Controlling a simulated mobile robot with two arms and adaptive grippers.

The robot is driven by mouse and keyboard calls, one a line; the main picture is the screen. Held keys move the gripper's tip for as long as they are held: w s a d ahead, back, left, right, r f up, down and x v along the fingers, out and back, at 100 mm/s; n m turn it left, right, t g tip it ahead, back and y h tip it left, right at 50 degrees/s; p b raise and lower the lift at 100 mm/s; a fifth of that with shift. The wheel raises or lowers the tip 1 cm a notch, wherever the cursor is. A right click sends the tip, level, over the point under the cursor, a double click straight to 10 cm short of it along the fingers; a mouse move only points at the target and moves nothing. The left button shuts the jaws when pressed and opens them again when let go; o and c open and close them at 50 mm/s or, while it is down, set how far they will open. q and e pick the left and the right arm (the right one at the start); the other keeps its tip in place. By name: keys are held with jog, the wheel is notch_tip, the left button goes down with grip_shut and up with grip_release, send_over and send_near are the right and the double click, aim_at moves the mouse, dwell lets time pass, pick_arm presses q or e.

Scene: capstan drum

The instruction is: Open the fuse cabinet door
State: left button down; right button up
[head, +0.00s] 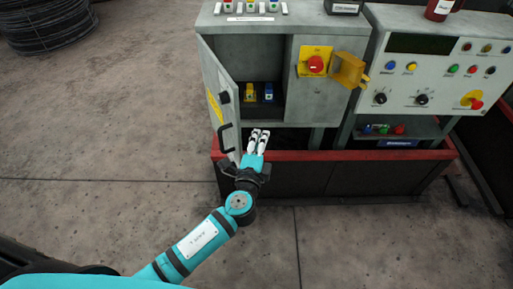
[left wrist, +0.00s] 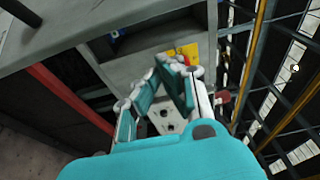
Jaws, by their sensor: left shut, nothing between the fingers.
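The grey fuse cabinet (head: 325,88) stands at the middle of the head view. Its door (head: 228,120) is hinged at the left and swung well open, with a black handle (head: 224,136) on its outer face. Inside, a yellow fuse (head: 250,92) and a blue fuse (head: 268,91) show. My left gripper (head: 259,137) is shut and empty, just right of the door's lower free edge and below the cabinet opening. I cannot tell whether it touches the door. In the left wrist view its fingers (left wrist: 172,88) are close together with the cabinet behind. My right gripper is not in view.
A red switch (head: 316,64) on a yellow plate and a yellow bracket (head: 349,70) sit right of the opening. A control panel (head: 425,75) stands further right. A red-rimmed dark base (head: 340,177) runs below.

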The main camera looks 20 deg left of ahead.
pick_arm(q)
jog(key=a, duration=0.1)
jog(key=a+p, duration=0.1)
jog(key=a, duration=0.1)
jog(key=shift+s+a+p, duration=0.15)
jog(key=shift+s+p, duration=0.1)
jog(key=shift+p, duration=0.05)
jog(key=shift+f, duration=0.1)
